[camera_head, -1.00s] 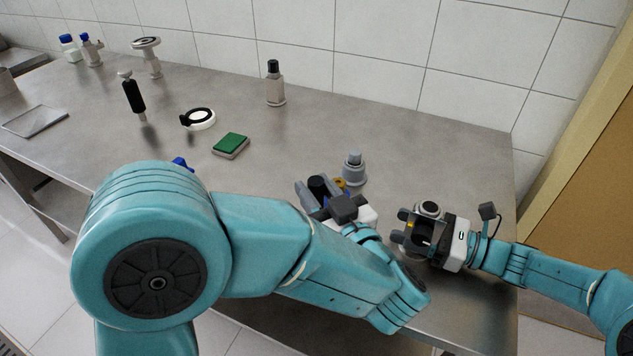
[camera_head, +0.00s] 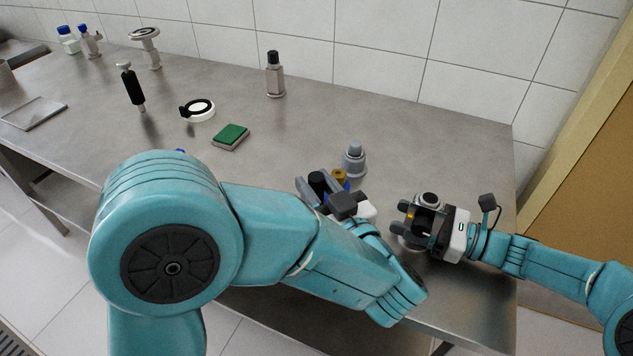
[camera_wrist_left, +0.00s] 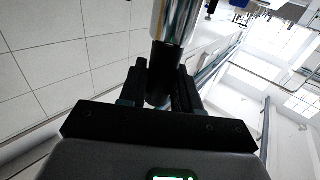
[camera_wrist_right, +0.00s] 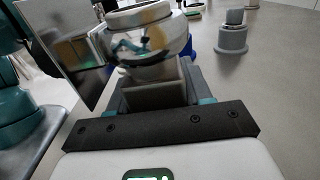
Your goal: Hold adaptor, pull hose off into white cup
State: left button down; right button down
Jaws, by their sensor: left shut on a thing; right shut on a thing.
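My left gripper (camera_head: 318,188) is shut on a black cylinder (camera_head: 317,182). In the left wrist view, the black cylinder (camera_wrist_left: 159,88) sits between the fingers below a chrome cylinder (camera_wrist_left: 175,20). My right gripper (camera_head: 408,220) is shut on a metallic piece with a round top (camera_head: 429,199). In the right wrist view, its fingers hold a grey block (camera_wrist_right: 155,88) under a shiny round metal part (camera_wrist_right: 150,42). A gold ring (camera_head: 339,176) with blue below it shows just beyond my left gripper. I cannot tell which parts are adaptor and hose. No white cup is clearly identifiable.
A grey stepped cylinder (camera_head: 354,160) stands behind my grippers. A green-topped block (camera_head: 231,136), a white ring dish (camera_head: 199,109), a black-handled tool (camera_head: 132,88) and a black-capped bottle (camera_head: 274,75) stand further left. The steel table (camera_head: 430,140) is clear at the back right.

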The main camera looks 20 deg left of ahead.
pick_arm(q)
jog(key=shift+f, duration=0.5)
pick_arm(e)
jog(key=shift+f, duration=0.25)
pick_arm(q)
jog(key=shift+f, duration=0.35)
jog(key=c, duration=0.7)
grip_release()
pick_arm(e)
grip_release()
pick_arm(q)
jog(key=s+d+r, duration=0.4)
jog(key=d, duration=0.2)
jog(key=shift+s, duration=0.35)
pick_arm(e)
jog(key=shift+r, duration=0.15)
